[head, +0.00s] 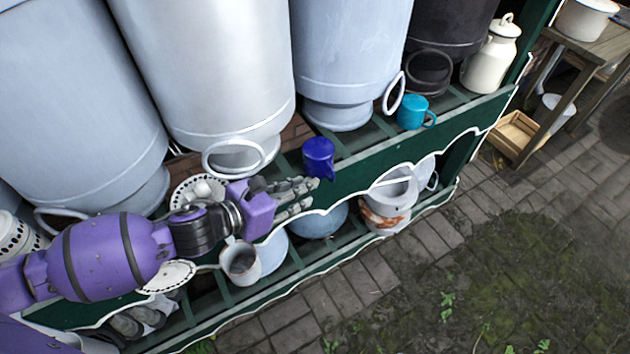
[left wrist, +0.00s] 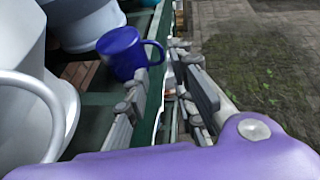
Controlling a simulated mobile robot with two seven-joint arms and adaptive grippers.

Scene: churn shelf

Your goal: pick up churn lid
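A cream churn (head: 487,65) stands upright at the far right end of the upper shelf. Its lid (head: 506,26), with a small handle on top, sits on its neck. My left gripper (head: 304,192) is in front of the shelf's green front board, well to the left of the churn. In the left wrist view the gripper (left wrist: 163,78) has its fingers apart with nothing between them. The churn and its lid do not show in that view. My right gripper is not in view.
A dark blue mug (head: 318,157) stands on the upper shelf close to my left fingertips; it also shows in the left wrist view (left wrist: 123,52). A turquoise mug (head: 412,112) and large grey cans (head: 349,50) line the shelf. The paving (head: 440,225) in front is clear.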

